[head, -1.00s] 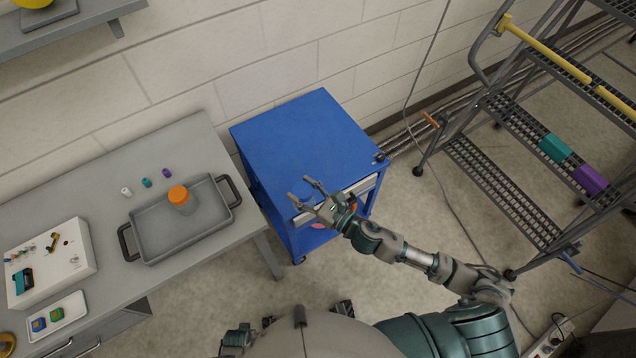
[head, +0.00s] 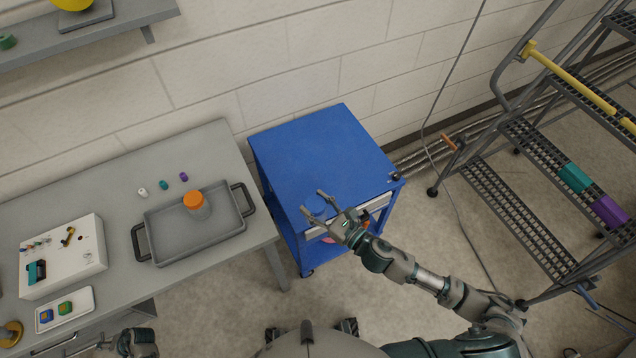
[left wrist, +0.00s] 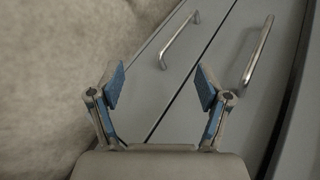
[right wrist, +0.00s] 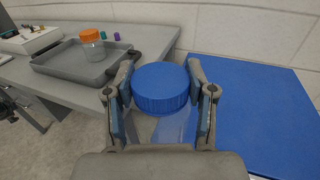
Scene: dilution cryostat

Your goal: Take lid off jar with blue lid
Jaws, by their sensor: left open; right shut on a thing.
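A round blue lid (right wrist: 160,87) with a ribbed edge sits between the fingers of my right gripper (right wrist: 161,92), which is shut on it. A clear, bluish body shows just under the lid, partly hidden by the fingers, so I cannot tell whether the lid is seated on it. In the head view my right gripper (head: 315,205) is over the front of the blue cart (head: 315,150), and the lid blends with the cart's colour. My left gripper (left wrist: 158,92) is open and empty, facing the handled drawer fronts (left wrist: 215,60) of the bench.
A grey tray (head: 160,245) on the bench holds an orange-lidded jar (head: 196,204). Several small caps, a white control box (head: 62,257) and a small white tray (head: 64,309) are also on the bench. A stepladder (head: 520,190) stands at the right. The cart's top is mostly clear.

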